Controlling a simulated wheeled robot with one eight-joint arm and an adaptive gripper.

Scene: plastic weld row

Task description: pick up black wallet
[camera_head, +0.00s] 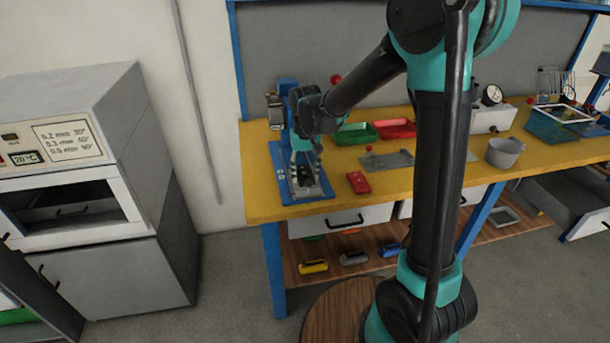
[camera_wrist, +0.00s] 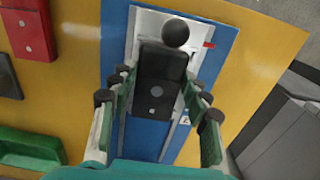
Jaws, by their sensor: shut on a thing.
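A dark, flat, wallet-like thing, which I take for the black wallet (camera_wrist: 152,108), lies between my fingers in the wrist view, over a white plate and blue base. It has a small round pale spot on its face. My gripper (camera_wrist: 158,100) is shut on it, with one finger on each side. In the head view my gripper (camera_head: 304,165) points down over the blue-based device at the left end of the yellow bench. The wallet is mostly hidden there by the fingers, and I cannot tell if it touches the plate.
The blue-based device (camera_head: 283,190) stands around my gripper, and a black ball knob (camera_wrist: 175,32) is close by. A red box (camera_head: 358,182) lies right of it on the yellow bench (camera_head: 258,205). Green (camera_head: 355,133) and red (camera_head: 395,128) bins stand behind. A grey cup (camera_head: 504,152) is farther right.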

